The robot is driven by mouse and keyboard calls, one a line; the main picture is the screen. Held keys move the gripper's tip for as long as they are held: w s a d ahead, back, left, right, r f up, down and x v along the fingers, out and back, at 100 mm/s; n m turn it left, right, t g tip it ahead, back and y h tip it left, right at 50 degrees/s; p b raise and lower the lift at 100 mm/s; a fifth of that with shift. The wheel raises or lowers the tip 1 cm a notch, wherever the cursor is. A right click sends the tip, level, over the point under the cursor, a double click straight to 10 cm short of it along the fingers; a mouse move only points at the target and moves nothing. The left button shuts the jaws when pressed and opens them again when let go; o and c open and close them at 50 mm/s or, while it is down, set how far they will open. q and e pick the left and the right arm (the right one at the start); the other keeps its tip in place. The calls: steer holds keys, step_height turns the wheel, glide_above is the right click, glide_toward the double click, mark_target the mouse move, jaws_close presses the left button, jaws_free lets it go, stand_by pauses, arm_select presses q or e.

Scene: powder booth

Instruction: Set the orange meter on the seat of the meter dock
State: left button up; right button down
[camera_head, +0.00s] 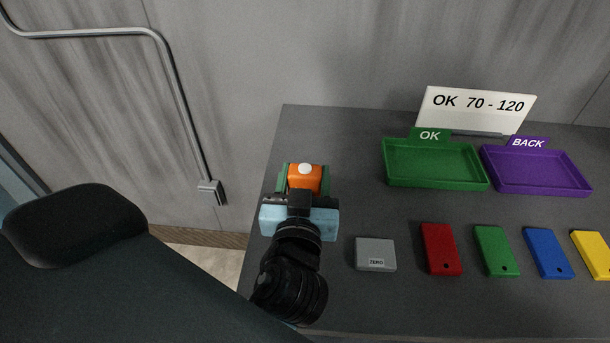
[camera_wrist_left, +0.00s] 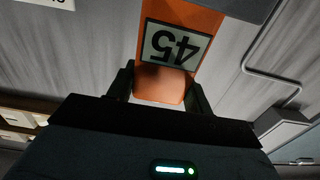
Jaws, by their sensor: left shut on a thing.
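The orange meter (camera_head: 306,181) is between the fingers of my left gripper (camera_head: 304,187), near the left back part of the table. The gripper is shut on it. A pale round spot shows on the meter's top. In the left wrist view the meter (camera_wrist_left: 206,22) shows a display reading 45, upside down, between the dark fingers (camera_wrist_left: 162,92). Greenish edges flank the meter in the head view; I cannot tell whether they are fingers or part of a dock. I cannot make out the meter dock or its seat. My right gripper is not in view.
A grey ZERO block (camera_head: 375,254) and red (camera_head: 440,249), green (camera_head: 496,251), blue (camera_head: 548,252) and yellow (camera_head: 594,254) blocks line the front of the table (camera_head: 340,150). The green OK tray (camera_head: 435,183), purple BACK tray (camera_head: 540,187) and an "OK 70 - 120" sign (camera_head: 475,111) stand behind.

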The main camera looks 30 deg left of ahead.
arm_select(q)
steer(key=shift+f, duration=0.1)
stand_by(0.4)
steer(key=o, duration=1.4)
steer(key=shift+d, duration=0.1)
steer(key=shift+c, duration=0.2)
